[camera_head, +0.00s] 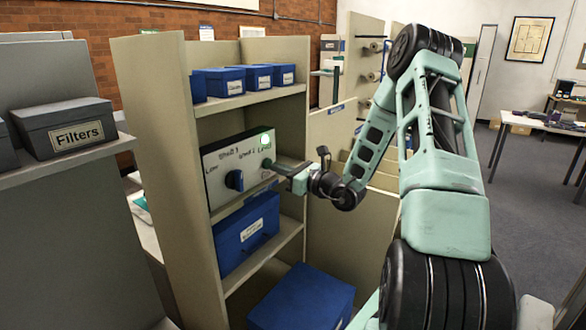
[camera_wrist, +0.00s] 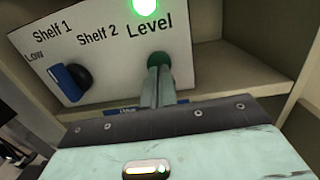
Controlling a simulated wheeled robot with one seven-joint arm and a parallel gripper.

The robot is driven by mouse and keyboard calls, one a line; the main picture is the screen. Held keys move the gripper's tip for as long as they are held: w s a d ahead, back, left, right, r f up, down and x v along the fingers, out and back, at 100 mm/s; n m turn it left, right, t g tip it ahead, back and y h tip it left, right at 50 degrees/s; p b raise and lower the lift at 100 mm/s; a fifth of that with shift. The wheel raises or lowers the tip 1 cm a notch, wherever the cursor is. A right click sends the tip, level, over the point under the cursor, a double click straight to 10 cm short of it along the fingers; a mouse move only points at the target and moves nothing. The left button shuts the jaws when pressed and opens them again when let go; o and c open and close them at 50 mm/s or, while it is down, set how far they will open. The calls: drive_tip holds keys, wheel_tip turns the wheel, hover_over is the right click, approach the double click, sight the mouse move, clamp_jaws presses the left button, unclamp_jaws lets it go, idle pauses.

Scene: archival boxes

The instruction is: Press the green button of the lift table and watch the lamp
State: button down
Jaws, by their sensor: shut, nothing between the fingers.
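A white control panel (camera_head: 219,163) stands on the middle shelf of a beige shelf unit. Its lamp (camera_head: 265,138) glows bright green above the word "Level"; the lit lamp also shows in the wrist view (camera_wrist: 151,4). The green button (camera_wrist: 158,58) sits below "Level", partly hidden behind my fingers. My gripper (camera_head: 270,164) is shut and empty, its fingertips at the button; I cannot tell how far the button is pressed. A blue-and-black knob (camera_wrist: 72,80) is on the panel's left, near "Low", "Shelf 1" and "Shelf 2".
Blue boxes (camera_head: 218,82) stand on the shelf above the panel, and a larger blue box (camera_head: 247,235) below it. Another blue box (camera_head: 303,298) is lower in front. A grey "Filters" box (camera_head: 67,127) is at left. Open floor lies at right.

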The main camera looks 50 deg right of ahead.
drive_tip(key=shift+w, duration=0.4)
